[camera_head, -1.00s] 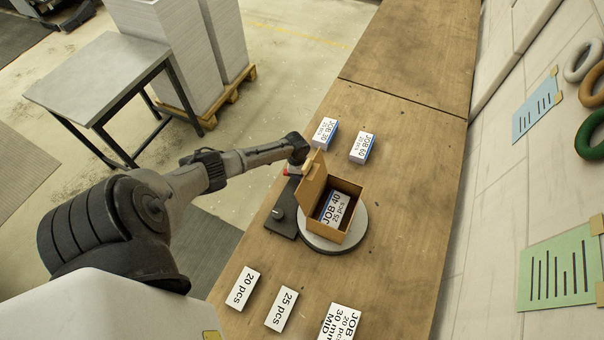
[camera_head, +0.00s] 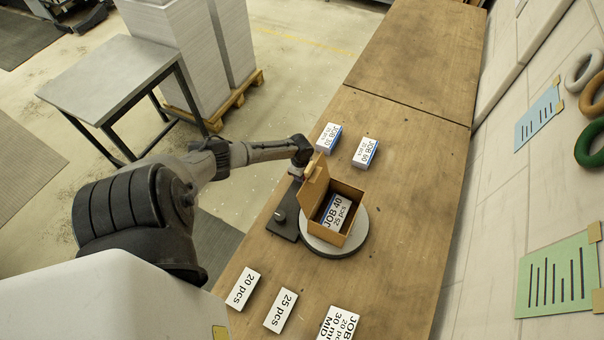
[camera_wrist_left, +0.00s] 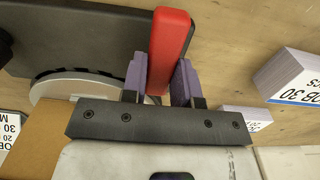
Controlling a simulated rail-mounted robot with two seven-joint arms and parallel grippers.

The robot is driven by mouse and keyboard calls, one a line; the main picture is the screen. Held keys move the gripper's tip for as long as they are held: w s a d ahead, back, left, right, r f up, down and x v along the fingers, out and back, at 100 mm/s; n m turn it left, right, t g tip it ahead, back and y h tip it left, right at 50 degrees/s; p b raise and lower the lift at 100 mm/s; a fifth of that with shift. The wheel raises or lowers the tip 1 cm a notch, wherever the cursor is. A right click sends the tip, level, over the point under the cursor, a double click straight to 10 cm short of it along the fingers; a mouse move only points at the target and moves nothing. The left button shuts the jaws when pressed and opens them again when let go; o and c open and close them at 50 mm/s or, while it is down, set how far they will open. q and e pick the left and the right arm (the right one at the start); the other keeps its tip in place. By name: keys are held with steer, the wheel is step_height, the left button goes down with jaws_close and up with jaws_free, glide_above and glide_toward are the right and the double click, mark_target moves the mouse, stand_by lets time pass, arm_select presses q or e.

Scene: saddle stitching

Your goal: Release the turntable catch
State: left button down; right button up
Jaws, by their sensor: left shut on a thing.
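The red catch handle (camera_wrist_left: 169,50) sits between the two purple-grey fingers of my left gripper (camera_wrist_left: 161,82) in the left wrist view, and the gripper is shut on it. The dark catch plate (camera_wrist_left: 75,35) lies under it. In the head view my left gripper (camera_head: 302,168) is behind the box's raised lid, so fingers and handle are mostly hidden. The round grey turntable (camera_head: 354,240) carries an open brown box (camera_head: 358,197) with a JOB 40, 25 pcs block (camera_head: 337,212) inside. The dark plate (camera_head: 286,213) with a small knob adjoins the turntable. My right gripper is not in view.
Two labelled blocks (camera_head: 328,137) (camera_head: 366,153) stand beyond the box. The 20 pcs card (camera_head: 243,288), 25 pcs card (camera_head: 281,311) and a JOB card (camera_head: 339,323) lie nearer. The wooden bench (camera_head: 420,190) is clear right of the turntable.

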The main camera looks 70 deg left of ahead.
arm_select(q)
steer(key=c, duration=0.9)
jaws_free()
step_height(320, 180, up, 14)
steer(key=shift+f, duration=0.1)
stand_by(0.5)
